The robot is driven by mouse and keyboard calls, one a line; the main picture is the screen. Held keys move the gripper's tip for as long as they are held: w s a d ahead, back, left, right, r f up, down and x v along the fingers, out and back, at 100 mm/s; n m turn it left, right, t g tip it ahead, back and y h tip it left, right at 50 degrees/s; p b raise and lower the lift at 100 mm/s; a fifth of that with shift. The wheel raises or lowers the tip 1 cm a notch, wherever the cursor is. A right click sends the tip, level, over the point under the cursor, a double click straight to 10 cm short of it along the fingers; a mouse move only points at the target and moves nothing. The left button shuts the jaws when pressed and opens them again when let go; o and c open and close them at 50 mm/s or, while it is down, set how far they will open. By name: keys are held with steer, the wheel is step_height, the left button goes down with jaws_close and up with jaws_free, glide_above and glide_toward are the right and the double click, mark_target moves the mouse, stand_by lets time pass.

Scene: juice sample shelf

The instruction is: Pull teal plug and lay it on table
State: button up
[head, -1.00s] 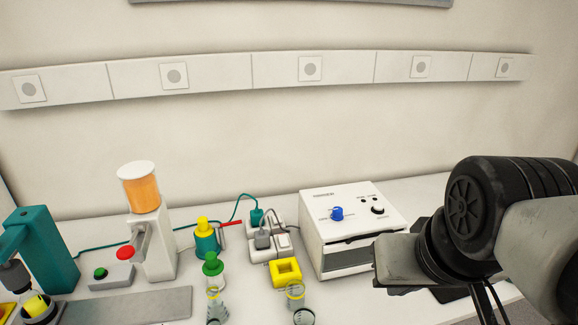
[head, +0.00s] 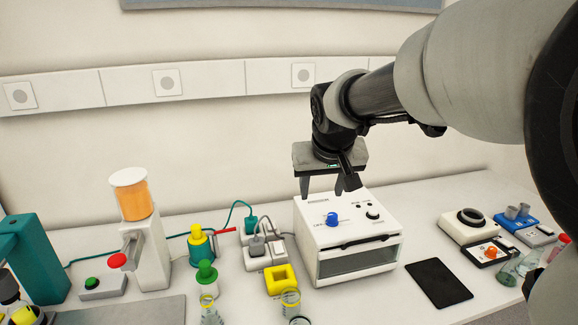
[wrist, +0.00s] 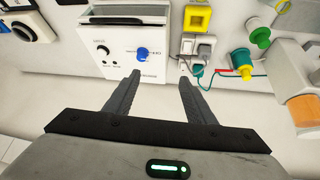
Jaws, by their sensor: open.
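The teal plug (head: 251,223) sits in the far end of a white power strip (head: 279,257), with a teal cable running left from it. In the wrist view the teal plug (wrist: 198,70) shows just right of the right fingertip, partly hidden at its edge. My gripper (head: 328,189) is open and empty, fingers pointing down, above the back of the white box with a blue knob. It is to the right of the plug and higher. The open fingers also show in the wrist view (wrist: 160,77).
A grey plug (head: 257,246) sits in the same strip, close to the teal one. The white box (head: 347,237) stands to the right. A yellow-capped teal bottle (head: 199,247), a red item and a yellow block (head: 281,280) are nearby.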

steer(key=w+a+f+n, duration=0.1)
steer(key=w+a+f, duration=0.9)
steer(key=w, duration=0.3)
steer(key=y, duration=0.2)
glide_toward(251, 220)
steer(key=f, duration=0.2)
steer(key=shift+n, duration=0.3)
steer(key=b+x, duration=0.2)
steer(key=x, duration=0.5)
steer(key=shift+w+r, duration=0.1)
steer(key=shift+b+x, duration=0.6)
steer(key=shift+x, duration=0.25)
steer(key=shift+w, duration=0.1)
steer(key=shift+r, duration=0.1)
steer(key=c, duration=1.2)
steer(key=shift+o, duration=0.2)
steer(key=shift+w+r, duration=0.1)
steer(key=shift+r, duration=0.2)
steer(key=shift+r, duration=0.2)
